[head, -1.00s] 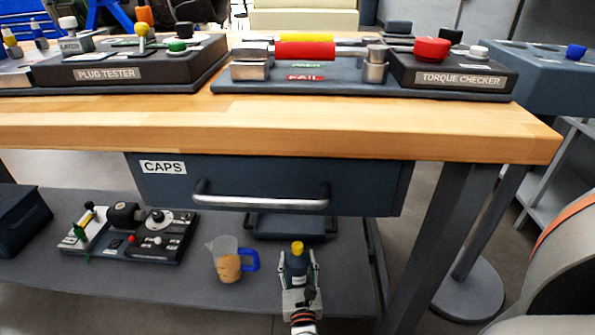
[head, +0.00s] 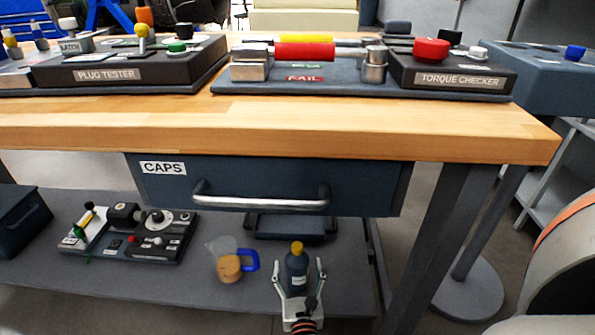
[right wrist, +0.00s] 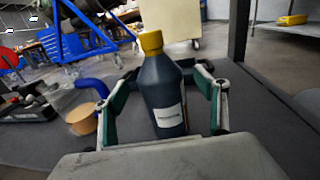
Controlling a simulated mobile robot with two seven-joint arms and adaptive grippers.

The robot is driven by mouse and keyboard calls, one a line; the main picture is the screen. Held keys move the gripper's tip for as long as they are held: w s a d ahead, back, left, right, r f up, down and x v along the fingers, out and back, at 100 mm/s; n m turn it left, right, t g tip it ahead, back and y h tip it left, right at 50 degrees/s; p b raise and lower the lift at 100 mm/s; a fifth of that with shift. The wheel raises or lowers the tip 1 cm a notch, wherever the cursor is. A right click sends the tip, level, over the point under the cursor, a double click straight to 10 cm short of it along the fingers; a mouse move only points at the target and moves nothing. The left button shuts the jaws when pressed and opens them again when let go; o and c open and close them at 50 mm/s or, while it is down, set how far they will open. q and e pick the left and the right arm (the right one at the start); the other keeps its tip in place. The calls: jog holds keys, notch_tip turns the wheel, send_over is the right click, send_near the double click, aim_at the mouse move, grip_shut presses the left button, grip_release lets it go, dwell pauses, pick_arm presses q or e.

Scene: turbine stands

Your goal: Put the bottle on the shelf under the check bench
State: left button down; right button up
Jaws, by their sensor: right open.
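The bottle (head: 296,268) is dark with a yellow cap and a white label. It stands on the grey shelf (head: 200,283) under the check bench (head: 300,128). It looks upright in the head view; in the right wrist view the bottle (right wrist: 165,95) appears slightly tilted. My right gripper (head: 299,275) is open, with one finger on each side of the bottle. The right wrist view shows gaps between the green-padded fingers (right wrist: 160,100) and the bottle. My left gripper is not in view.
A jug with a blue handle (head: 228,264) stands just left of the bottle. A dark tray (head: 290,228) lies behind it, below the CAPS drawer (head: 275,185). A control panel (head: 130,235) is further left. A bench leg (head: 430,250) stands to the right.

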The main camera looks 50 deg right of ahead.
jog(key=shift+v, duration=2.25)
